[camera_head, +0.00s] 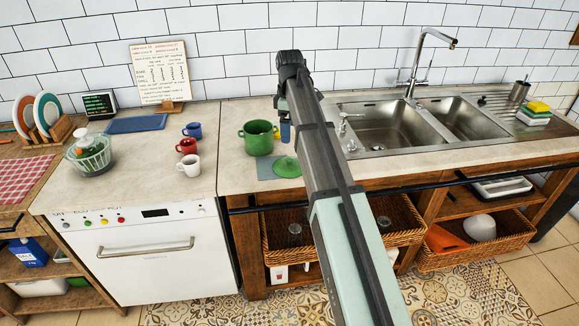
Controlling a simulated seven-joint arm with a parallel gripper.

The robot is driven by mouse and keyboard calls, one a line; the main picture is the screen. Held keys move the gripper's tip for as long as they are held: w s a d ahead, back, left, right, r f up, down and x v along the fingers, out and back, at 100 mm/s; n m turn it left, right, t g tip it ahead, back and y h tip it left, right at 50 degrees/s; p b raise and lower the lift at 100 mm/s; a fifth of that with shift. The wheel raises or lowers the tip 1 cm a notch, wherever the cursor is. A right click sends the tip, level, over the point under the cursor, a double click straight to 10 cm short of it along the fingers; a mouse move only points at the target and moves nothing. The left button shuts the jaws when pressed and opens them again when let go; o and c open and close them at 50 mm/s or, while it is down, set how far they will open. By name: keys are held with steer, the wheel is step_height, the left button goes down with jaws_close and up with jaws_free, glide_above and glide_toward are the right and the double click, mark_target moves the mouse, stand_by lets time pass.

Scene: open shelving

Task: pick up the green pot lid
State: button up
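The green pot lid (287,168) lies with its knob up on the counter, partly on a grey-blue mat. A green pot (257,139) without a lid stands just behind and left of it. My arm reaches up over the counter from the bottom and passes just right of the lid. The end with my gripper (284,131) points down behind the lid, beside the pot's right side. The fingers are small and partly hidden by my arm, so I cannot tell whether they are open or shut. The lid appears apart from my gripper.
Blue (193,130), red (187,146) and white (189,166) mugs stand left of the pot. The sink (389,130) is to the right. The grey-blue mat (265,171) lies near the counter's front edge. A glass bowl (90,155) and a plate rack (49,133) are far left.

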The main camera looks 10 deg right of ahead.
mark_target(289, 158)
step_height(289, 158, down, 13)
steer(key=shift+s, duration=0.1)
stand_by(0.7)
steer(key=shift+c, duration=0.5)
steer(key=c, duration=0.9)
